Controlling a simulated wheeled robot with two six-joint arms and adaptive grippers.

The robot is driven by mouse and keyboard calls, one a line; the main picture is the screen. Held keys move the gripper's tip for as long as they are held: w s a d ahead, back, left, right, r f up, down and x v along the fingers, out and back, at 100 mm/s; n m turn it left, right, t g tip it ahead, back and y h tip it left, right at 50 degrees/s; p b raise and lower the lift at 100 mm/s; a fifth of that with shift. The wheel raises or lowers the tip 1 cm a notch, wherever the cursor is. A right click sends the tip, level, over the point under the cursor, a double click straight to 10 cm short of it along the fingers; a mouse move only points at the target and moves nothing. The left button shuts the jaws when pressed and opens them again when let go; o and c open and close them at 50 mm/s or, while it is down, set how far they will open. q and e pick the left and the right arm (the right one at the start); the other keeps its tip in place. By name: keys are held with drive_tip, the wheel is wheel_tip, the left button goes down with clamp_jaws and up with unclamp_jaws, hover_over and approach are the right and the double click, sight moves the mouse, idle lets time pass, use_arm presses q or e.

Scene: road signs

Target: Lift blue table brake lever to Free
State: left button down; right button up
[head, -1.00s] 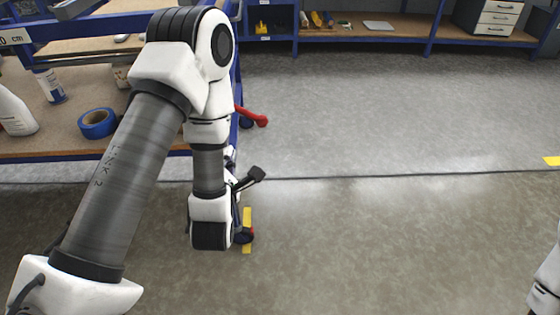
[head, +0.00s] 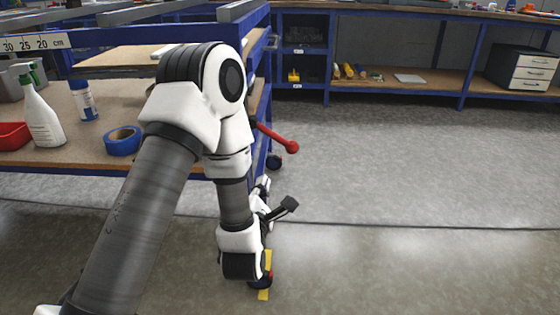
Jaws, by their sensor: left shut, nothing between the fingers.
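The blue table (head: 190,173) stands at the left, with a wooden shelf and blue frame. A red lever (head: 276,136) with a round red knob sticks out from its right side, sloping down to the right. My left arm reaches across the table's front right corner. My left gripper (head: 287,206) is below the lever and nearer to me, apart from it in the picture. Its dark fingertip points up to the right, and it looks shut and empty. My arm hides the table's corner leg and perhaps the lever's mount. My right gripper is out of view.
A caster (head: 263,281) with a red part shows low beside my arm, over a yellow floor mark. A spray bottle (head: 42,115), blue tape roll (head: 123,141) and red bin (head: 13,135) sit on the table. The floor to the right is clear. A workbench (head: 430,80) lines the back.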

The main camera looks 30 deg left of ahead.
sight(276, 137)
use_arm(q)
drive_tip(key=w+r+b, duration=0.2)
drive_tip(key=w, duration=0.6)
drive_tip(key=shift+w+a+r+b, duration=0.25)
drive_tip(key=shift+w+a+b, duration=0.05)
drive_tip(key=shift+a+b, duration=0.15)
drive_tip(key=shift+w, duration=0.1)
